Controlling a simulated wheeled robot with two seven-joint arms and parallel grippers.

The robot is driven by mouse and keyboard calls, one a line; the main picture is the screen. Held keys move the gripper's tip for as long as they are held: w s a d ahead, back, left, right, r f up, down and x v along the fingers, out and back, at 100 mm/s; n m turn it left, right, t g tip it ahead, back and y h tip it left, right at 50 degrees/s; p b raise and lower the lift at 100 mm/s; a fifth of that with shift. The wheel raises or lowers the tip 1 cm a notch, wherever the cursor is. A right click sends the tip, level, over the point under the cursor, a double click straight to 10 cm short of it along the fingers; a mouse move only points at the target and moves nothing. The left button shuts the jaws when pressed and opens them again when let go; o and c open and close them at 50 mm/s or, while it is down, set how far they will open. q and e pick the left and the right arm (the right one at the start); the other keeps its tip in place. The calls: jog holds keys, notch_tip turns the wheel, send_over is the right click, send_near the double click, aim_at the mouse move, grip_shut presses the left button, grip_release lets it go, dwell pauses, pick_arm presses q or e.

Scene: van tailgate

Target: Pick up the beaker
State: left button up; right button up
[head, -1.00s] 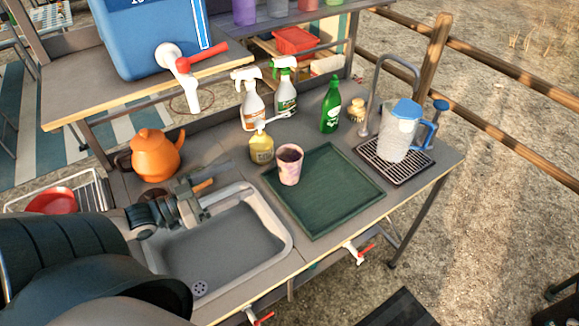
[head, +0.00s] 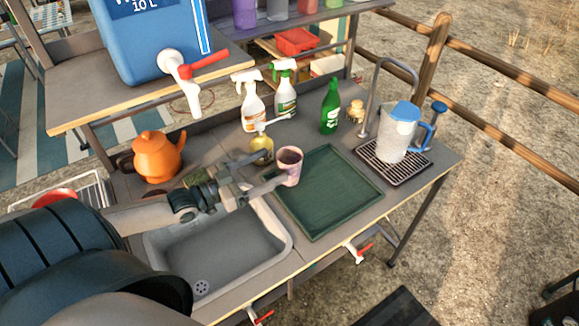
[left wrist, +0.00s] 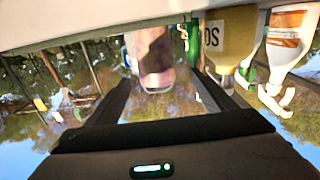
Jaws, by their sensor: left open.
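The beaker (head: 290,163) is a pinkish-purple patterned cup. It stands upright at the left back corner of the dark green tray (head: 325,195). My left gripper (head: 272,172) is open, with its fingers reaching to the beaker from the left. In the left wrist view, which is upside down, the beaker (left wrist: 154,58) shows between the two open fingers, near their tips. I cannot tell whether either finger touches it. My right gripper is not in view.
A yellow soap bottle (head: 262,150) stands close behind my left gripper. Spray bottles (head: 253,105), a green bottle (head: 330,106) and a blue-lidded pitcher (head: 397,135) stand farther back and right. The sink (head: 215,250) lies below my left arm; the tray's middle is clear.

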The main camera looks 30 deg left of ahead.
aim_at(279, 166)
pick_arm(q)
jog(key=shift+x, duration=0.9)
jog(key=shift+d+f+p+x, duration=0.1)
jog(key=shift+f+p+x, duration=0.1)
jog(key=shift+p+x, duration=0.6)
jog(key=shift+d+f+p+x, duration=0.15)
jog(key=shift+f+p+x, duration=0.1)
jog(key=shift+x, duration=0.9)
jog(key=shift+w+d, duration=0.3)
jog(key=shift+w, duration=0.2)
jog(key=c, duration=1.1)
